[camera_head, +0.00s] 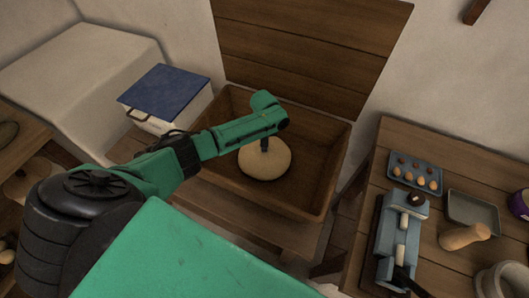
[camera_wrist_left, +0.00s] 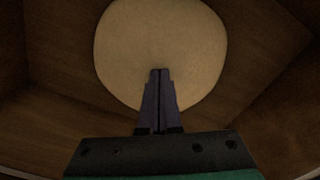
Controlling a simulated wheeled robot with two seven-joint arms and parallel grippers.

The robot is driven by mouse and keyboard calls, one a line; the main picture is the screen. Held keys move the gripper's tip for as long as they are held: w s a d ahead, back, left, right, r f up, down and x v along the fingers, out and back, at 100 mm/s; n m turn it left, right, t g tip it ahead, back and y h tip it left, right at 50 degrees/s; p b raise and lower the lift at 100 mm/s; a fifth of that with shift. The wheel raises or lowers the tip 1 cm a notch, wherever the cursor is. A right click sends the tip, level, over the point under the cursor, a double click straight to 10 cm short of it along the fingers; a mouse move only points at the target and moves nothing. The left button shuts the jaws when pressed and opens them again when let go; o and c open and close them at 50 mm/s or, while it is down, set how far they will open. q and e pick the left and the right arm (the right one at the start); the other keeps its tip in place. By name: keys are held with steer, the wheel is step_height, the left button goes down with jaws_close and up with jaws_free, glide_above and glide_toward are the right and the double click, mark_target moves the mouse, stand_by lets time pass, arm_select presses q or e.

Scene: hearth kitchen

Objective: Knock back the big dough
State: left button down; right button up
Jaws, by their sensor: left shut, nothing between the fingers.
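The big dough (camera_head: 265,163) is a pale round mound on the floor of a wooden trough (camera_head: 335,165) whose lid stands open behind it. My left arm reaches over the trough's left side. My left gripper (camera_head: 264,148) points down at the dough, shut and empty. In the left wrist view the dough (camera_wrist_left: 160,40) fills the upper middle, and the shut fingertips (camera_wrist_left: 159,72) overlap its near part. I cannot tell whether the tips touch the dough or hover just above it. My right gripper is not in view.
A white box with a blue lid (camera_head: 164,88) stands left of the trough. On the right, a wooden table (camera_head: 375,190) bears an egg tray (camera_head: 415,176), a grey tray (camera_head: 472,211), a blue-grey device (camera_head: 401,240) and a stone mortar (camera_head: 503,280). The trough's walls surround the dough.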

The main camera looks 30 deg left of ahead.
arm_select(q)
steer(key=shift+f, duration=0.25)
stand_by(0.6)
step_height(320, 180, up, 5)
steer(key=p, duration=0.6)
steer(key=shift+r, duration=0.2)
stand_by(0.4)
step_height(320, 180, up, 8)
steer(key=p, duration=0.8)
